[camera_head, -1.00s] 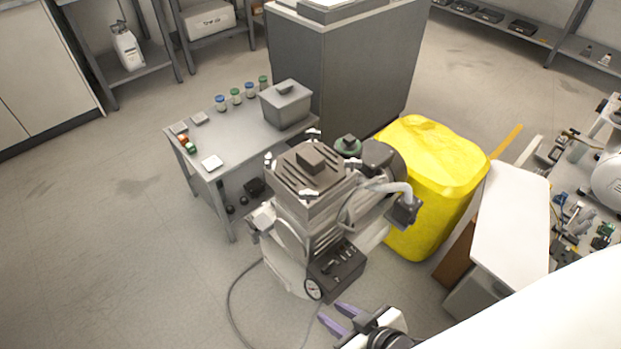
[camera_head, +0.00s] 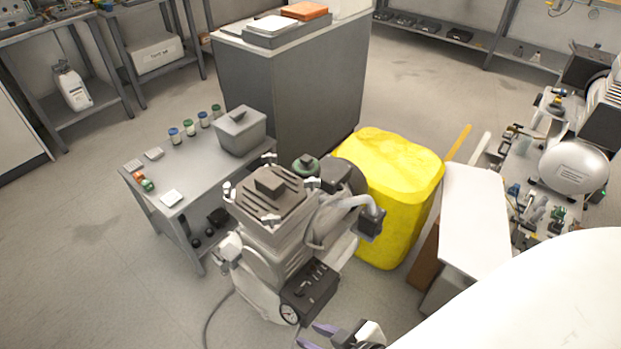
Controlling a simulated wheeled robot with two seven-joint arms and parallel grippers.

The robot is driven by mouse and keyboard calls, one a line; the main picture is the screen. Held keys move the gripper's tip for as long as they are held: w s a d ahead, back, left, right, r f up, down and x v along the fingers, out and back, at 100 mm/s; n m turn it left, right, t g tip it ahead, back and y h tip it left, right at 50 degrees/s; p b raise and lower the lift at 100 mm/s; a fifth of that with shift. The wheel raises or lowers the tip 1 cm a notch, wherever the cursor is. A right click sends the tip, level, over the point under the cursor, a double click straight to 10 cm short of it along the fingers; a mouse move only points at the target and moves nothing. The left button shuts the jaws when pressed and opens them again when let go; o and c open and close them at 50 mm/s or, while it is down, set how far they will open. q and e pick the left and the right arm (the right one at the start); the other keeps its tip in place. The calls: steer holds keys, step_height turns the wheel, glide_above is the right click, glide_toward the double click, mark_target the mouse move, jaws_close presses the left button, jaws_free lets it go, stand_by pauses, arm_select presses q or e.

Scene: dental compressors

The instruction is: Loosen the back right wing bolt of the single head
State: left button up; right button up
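The single-head compressor (camera_head: 272,240) stands on the floor in the middle of the view, with a grey square head (camera_head: 268,195) on top. Small light wing bolts show at the head's corners: one at the far edge (camera_head: 270,158), one at the right (camera_head: 312,183), one at the near edge (camera_head: 270,219) and one at the left (camera_head: 227,188). I cannot tell whether any is loose. My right gripper (camera_head: 316,335) is at the bottom edge, below and apart from the compressor's black gauge box (camera_head: 310,288). Its purple fingers are spread and look empty. My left gripper is out of view.
A grey table (camera_head: 190,165) with jars and a lidded box (camera_head: 239,130) stands behind left. A white-topped bench (camera_head: 474,215) and a parts-covered table lie farther right. Floor at left is clear.

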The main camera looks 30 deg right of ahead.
steer(key=w+a+r+n+t+y+p, duration=0.15)
steer(key=w+r+t, duration=0.25)
steer(key=w+r, duration=0.45)
steer(key=w+a+r+n+t+y+b, duration=0.1)
steer(key=w+a+r+t+y, duration=0.15)
steer(key=w+r, duration=0.6)
steer(key=w+a+r+n+y+p, duration=0.1)
steer(key=w+a+r+n+y, duration=0.2)
steer(key=a+r+n+y, duration=0.55)
steer(key=g+h+p, duration=0.3)
steer(key=g+h, duration=1.2)
glide_toward(307, 181)
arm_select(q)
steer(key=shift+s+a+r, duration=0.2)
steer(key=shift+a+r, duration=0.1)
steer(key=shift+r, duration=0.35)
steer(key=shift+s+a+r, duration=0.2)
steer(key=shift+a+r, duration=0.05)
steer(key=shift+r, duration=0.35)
arm_select(e)
step_height(307, 181, down, 8)
steer(key=shift+w+f, duration=0.1)
